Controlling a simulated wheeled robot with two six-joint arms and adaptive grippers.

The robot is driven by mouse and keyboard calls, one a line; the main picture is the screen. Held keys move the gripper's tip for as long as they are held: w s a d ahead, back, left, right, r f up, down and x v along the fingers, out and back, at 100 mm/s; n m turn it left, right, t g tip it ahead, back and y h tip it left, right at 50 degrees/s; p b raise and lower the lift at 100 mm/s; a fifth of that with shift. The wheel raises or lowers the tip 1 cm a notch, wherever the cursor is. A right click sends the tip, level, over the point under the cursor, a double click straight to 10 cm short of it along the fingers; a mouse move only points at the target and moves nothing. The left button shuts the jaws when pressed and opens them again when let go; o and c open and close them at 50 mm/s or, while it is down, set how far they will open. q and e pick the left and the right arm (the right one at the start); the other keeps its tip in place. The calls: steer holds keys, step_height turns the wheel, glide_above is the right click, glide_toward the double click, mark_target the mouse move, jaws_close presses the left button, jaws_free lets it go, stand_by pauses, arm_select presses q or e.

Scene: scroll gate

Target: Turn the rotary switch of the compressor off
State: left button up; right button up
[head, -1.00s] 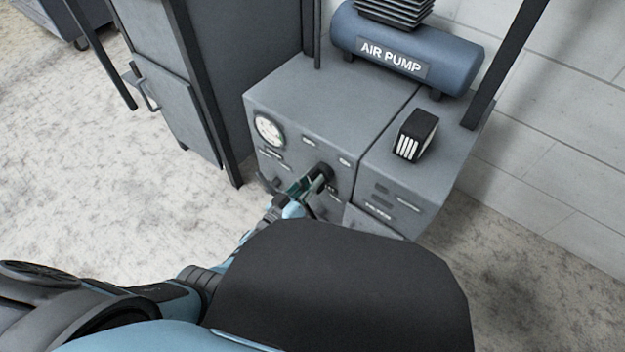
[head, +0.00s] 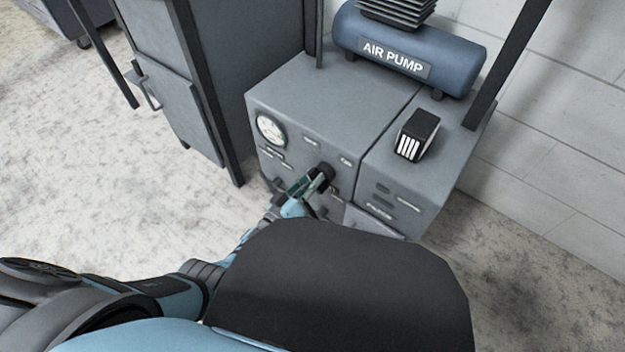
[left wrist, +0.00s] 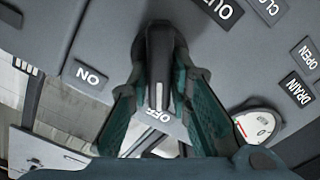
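The compressor's rotary switch is a black knob (head: 325,172) on the front of the grey cabinet. In the left wrist view the knob (left wrist: 160,62) stands between my left gripper's two green fingers (left wrist: 161,75), which press close on both sides of it. The knob's white mark points at the OFF label (left wrist: 157,114). The ON label (left wrist: 91,76) lies to its left. In the head view my left gripper (head: 315,178) reaches the knob and partly hides it. My right gripper is not in view.
The blue air pump tank (head: 400,55) and a small black box (head: 416,135) sit on the cabinet (head: 330,85). A round gauge (head: 270,130) is on its front. A grey locker (head: 180,85) stands at left.

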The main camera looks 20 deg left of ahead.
arm_select(q)
steer(key=shift+o, duration=1.4)
steer(key=v, duration=1.2)
